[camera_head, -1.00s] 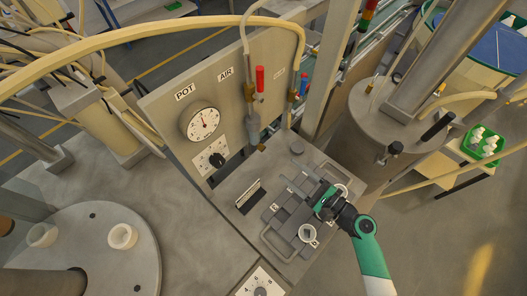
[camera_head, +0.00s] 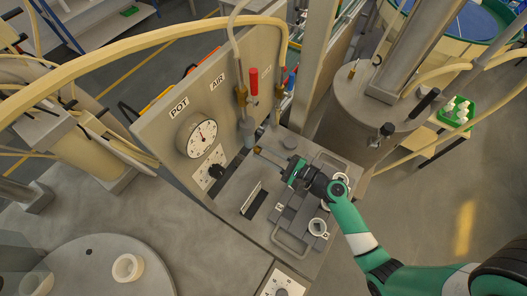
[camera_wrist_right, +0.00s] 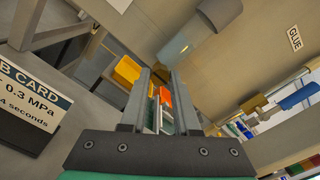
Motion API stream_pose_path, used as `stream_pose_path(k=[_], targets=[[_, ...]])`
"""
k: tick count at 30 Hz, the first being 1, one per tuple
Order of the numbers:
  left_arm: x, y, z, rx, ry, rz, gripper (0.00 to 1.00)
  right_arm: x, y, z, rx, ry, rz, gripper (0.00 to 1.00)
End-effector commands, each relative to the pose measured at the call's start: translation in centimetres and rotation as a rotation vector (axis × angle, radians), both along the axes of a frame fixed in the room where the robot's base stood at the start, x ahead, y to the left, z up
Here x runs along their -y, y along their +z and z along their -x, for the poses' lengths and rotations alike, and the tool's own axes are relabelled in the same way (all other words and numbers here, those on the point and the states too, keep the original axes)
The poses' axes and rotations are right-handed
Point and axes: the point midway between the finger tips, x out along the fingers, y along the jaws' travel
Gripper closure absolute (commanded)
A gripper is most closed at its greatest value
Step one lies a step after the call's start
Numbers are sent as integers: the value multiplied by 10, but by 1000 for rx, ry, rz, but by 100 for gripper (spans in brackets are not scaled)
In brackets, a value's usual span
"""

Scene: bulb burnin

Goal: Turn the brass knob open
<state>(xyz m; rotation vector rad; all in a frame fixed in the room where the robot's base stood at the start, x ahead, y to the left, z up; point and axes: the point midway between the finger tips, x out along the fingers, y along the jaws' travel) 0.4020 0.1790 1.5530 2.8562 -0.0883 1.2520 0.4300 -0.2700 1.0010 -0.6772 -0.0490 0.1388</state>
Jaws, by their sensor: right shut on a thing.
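The small brass knob (camera_head: 258,150) shows below the hanging nozzle, low in front of the grey panel. My right gripper (camera_head: 266,154) reaches it from the right, with its fingers pointing left and shut on it. The fingers hide part of the knob, and its turn angle cannot be told. My left gripper is not in view.
The grey panel (camera_head: 160,112) carries a dial gauge (camera_head: 196,138), a black knob (camera_head: 215,171) and a red-handled valve (camera_head: 253,82). A tray with handles (camera_head: 290,243) lies below my right arm. A metal tank (camera_head: 358,112) stands to the right.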

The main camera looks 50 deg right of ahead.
Motion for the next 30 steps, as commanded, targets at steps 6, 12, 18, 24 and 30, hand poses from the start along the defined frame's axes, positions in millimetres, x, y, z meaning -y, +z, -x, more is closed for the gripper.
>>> stream_pose_path(k=[6, 12, 18, 24, 30], targets=[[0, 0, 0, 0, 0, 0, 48, 0, 0, 0, 0, 0, 0, 100], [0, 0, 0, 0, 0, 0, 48, 0, 0, 0, 0, 0, 1, 100], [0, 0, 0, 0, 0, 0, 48, 0, 0, 0, 1, 0, 4, 100], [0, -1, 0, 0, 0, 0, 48, 0, 0, 0, 1, 0, 10, 100], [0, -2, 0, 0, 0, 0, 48, 0, 0, 0, 3, 0, 24, 100]])
